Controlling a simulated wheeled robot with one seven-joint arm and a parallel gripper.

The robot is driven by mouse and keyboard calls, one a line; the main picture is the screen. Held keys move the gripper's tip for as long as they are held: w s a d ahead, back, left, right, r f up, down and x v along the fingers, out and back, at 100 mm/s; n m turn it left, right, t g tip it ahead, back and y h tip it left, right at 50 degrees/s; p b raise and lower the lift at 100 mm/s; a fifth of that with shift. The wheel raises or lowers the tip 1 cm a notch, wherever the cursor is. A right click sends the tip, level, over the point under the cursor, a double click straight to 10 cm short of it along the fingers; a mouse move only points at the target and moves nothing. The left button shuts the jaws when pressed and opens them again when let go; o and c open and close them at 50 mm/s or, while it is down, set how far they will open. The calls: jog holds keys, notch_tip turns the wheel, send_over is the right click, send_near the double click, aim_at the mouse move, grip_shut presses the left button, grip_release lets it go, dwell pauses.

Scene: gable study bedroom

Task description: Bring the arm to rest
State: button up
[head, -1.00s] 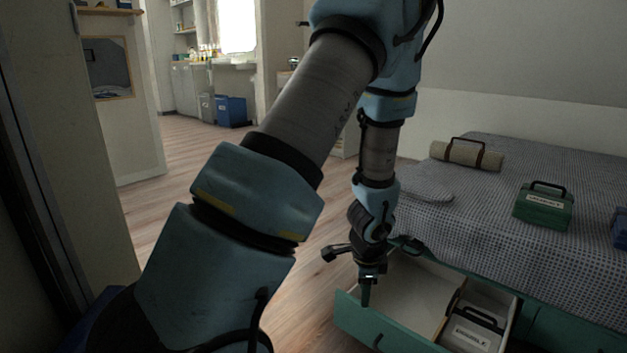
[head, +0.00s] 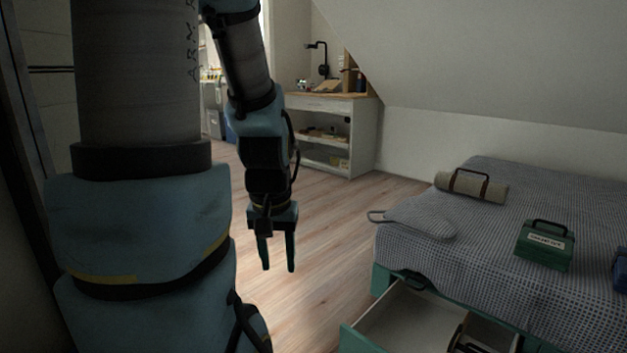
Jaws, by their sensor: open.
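My arm (head: 140,220) fills the left of the head view, its blue and grey links bent over so that the end hangs down. My gripper (head: 278,262) points at the floor with its two dark fingers apart and nothing between them. It hangs over the wooden floor, left of the bed and the drawer, and touches nothing that I can see.
An open drawer (head: 394,325) juts from under the bed (head: 560,185), with a dark-handled thing partly visible inside. On the bed lie a rolled beige bundle (head: 471,186), a green case (head: 544,245) and a flat patterned piece (head: 418,221). A desk (head: 335,130) stands behind; floor between is clear.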

notch_tip(320, 180, up, 33)
jog(key=p, duration=3.1)
